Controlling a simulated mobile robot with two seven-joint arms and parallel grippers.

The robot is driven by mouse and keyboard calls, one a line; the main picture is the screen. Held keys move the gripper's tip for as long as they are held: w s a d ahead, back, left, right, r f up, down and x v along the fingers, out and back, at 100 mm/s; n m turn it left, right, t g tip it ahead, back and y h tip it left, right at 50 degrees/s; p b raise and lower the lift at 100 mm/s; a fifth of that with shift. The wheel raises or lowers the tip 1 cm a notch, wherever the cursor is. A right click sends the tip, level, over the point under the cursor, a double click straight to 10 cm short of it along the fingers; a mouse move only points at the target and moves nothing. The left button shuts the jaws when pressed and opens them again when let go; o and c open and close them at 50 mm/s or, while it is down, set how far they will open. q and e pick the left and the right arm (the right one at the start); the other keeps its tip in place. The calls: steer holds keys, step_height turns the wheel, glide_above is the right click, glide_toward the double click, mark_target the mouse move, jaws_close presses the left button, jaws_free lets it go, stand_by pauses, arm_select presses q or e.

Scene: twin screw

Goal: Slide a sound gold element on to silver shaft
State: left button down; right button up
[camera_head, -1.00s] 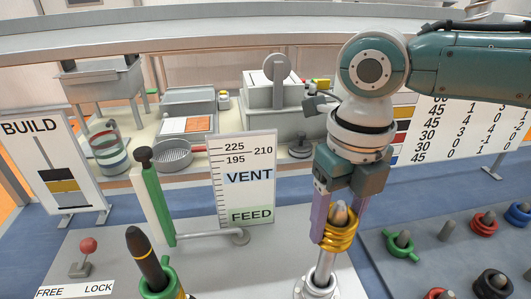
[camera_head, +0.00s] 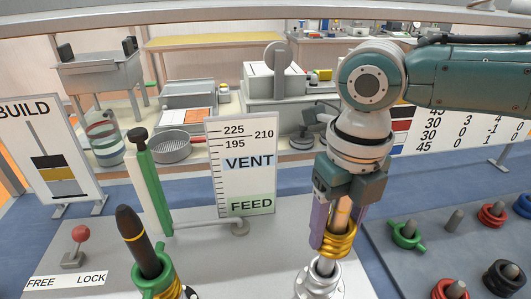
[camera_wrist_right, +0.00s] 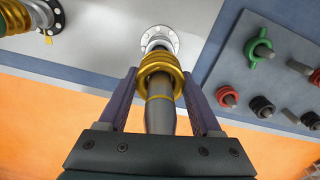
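A gold coiled element (camera_head: 338,244) is around the silver shaft (camera_head: 325,268), part way down it. The shaft's upper end (camera_head: 343,208) comes up through the element between my fingers. My right gripper (camera_head: 337,232) is shut on the gold element, one finger on each side. In the right wrist view the gold element (camera_wrist_right: 160,68) sits between the fingertips, with the shaft (camera_wrist_right: 160,108) passing through it. The shaft's flanged base (camera_wrist_right: 158,40) shows beyond, with a gap below the element. My left gripper is not in view.
A dark shaft (camera_head: 135,235) with a green eared collar (camera_head: 153,278) and gold below stands at left. A red-knobbed lever (camera_head: 80,235) is beside it. The vent gauge board (camera_head: 240,165) stands behind. The right tray (camera_head: 430,238) holds green, red and black elements on pegs.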

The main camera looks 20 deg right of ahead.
steer(key=o, duration=0.5)
step_height(320, 180, up, 10)
steer(key=shift+r+b, duration=0.1)
steer(key=shift+b, duration=0.3)
